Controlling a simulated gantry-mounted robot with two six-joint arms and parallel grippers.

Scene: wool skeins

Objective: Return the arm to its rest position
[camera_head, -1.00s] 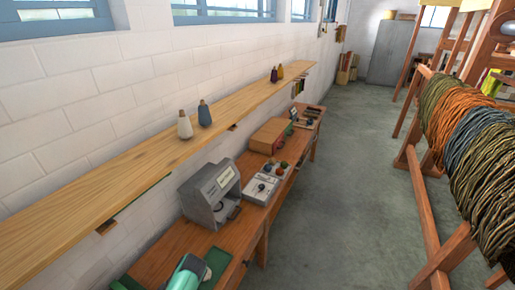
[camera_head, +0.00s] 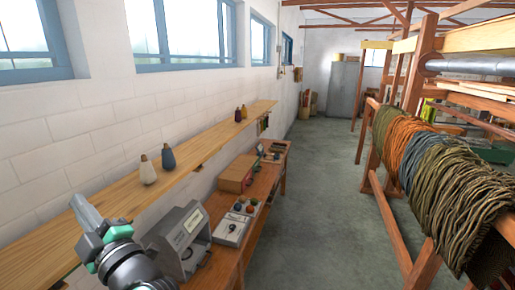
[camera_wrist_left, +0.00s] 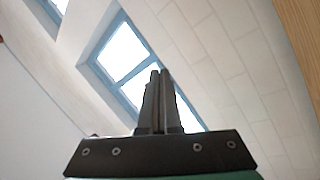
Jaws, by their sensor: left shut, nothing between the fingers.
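My left arm (camera_head: 122,258) comes in at the lower left of the head view, over the wooden wall shelf and beside the grey box-shaped device. In the left wrist view my left gripper (camera_wrist_left: 160,75) is shut, its two dark fingers together with nothing between them. It points up toward a blue-framed window (camera_wrist_left: 125,55) and the white block wall. In the head view I cannot make out its fingertips clearly. My right gripper is in no view.
Wool skeins (camera_head: 425,165) hang on a rack at right. The grey floor between is clear.

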